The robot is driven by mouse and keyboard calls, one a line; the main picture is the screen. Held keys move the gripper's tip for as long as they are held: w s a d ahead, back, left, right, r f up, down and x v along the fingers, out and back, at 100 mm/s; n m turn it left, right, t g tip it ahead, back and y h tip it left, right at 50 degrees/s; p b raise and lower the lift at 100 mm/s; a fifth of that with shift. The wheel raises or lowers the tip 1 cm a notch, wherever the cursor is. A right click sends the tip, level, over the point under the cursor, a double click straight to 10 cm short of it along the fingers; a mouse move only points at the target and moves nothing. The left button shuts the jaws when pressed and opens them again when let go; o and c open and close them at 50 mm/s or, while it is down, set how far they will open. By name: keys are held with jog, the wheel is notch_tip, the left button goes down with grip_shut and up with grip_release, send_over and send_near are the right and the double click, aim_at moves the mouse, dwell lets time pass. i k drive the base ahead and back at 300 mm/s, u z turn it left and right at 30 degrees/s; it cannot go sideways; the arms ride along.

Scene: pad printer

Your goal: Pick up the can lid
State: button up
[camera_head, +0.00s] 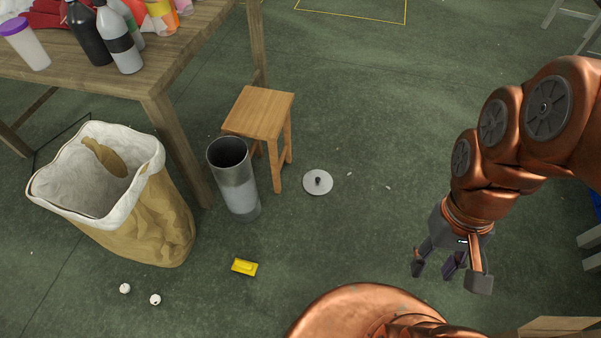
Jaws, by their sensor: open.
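A tall grey metal can (237,190) stands open at the top, left of the stool. My gripper (447,277) hangs from my copper arm at the right, with its fingers spread and nothing between them. It is well to the right of the lid and nearer to me, apart from it.
The wooden stool (260,108) stands close behind the lid. A wooden table (150,84) with bottles is at the upper left. A large sack (155,225), a yellow object (245,267) and two small white balls are on the floor. The floor between lid and gripper is mostly clear.

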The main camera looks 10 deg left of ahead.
aim_at(317, 182)
jog(key=u, duration=0.8)
jog(key=i, duration=0.8)
jog(key=u, duration=0.85)
